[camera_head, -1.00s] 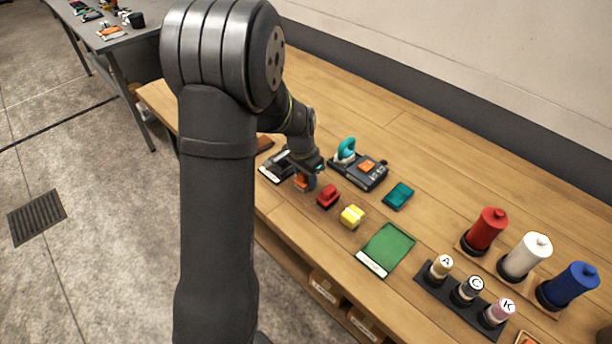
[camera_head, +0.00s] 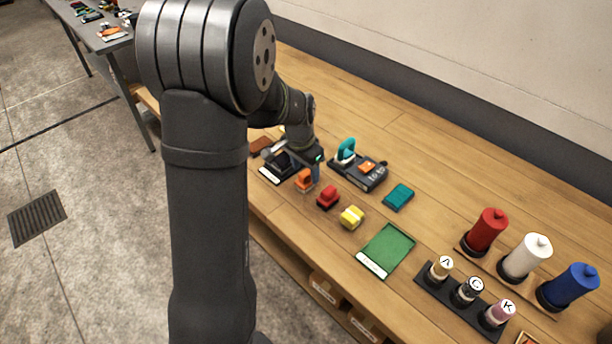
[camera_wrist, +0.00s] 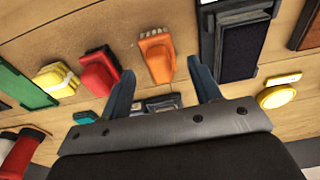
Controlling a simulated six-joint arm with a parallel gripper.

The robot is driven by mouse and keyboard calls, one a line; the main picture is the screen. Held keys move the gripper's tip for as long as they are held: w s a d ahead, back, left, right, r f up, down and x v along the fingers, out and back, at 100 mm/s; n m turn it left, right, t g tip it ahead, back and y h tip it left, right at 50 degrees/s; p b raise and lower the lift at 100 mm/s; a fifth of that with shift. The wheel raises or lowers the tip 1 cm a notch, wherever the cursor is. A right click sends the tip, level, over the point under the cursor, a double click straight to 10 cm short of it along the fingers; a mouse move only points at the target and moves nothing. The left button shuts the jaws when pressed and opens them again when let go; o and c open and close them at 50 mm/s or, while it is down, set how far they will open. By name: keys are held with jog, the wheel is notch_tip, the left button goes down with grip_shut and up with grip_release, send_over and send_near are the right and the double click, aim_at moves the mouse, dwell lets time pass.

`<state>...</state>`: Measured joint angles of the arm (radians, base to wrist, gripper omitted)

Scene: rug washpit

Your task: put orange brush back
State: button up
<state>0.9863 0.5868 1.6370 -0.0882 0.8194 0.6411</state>
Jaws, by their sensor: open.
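The orange brush (camera_head: 304,180) sits on the wooden bench, at the end of a row with the red brush (camera_head: 327,197) and the yellow brush (camera_head: 351,217). In the wrist view the orange brush (camera_wrist: 157,58) lies just beyond the fingertips, between their lines, touching neither finger as far as I can see. My gripper (camera_wrist: 163,85) is open and empty. In the head view my gripper (camera_head: 311,168) is just behind the orange brush, with one blue finger visible. The red brush (camera_wrist: 99,72) and yellow brush (camera_wrist: 55,79) lie left in the wrist view.
A black pad in a tray (camera_head: 269,174) lies left of the orange brush; a green tray (camera_head: 388,246) lies beyond the yellow one. A dark device (camera_head: 373,180) with a teal handle and a teal block (camera_head: 398,196) stand behind. Labelled bottles and coloured spools are at right.

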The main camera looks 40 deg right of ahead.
aim_at(306, 173)
notch_tip(306, 173, up, 8)
jog(key=a, duration=0.1)
dwell(0.4)
jog(key=f, duration=0.3)
jog(key=d+f, duration=0.1)
jog(key=f, duration=0.7)
jog(key=shift+d+f, duration=0.15)
jog(key=shift+f, duration=0.05)
jog(key=shift+d+f, duration=0.1)
jog(key=shift+r, duration=1.9)
jog(key=shift+f, duration=0.1)
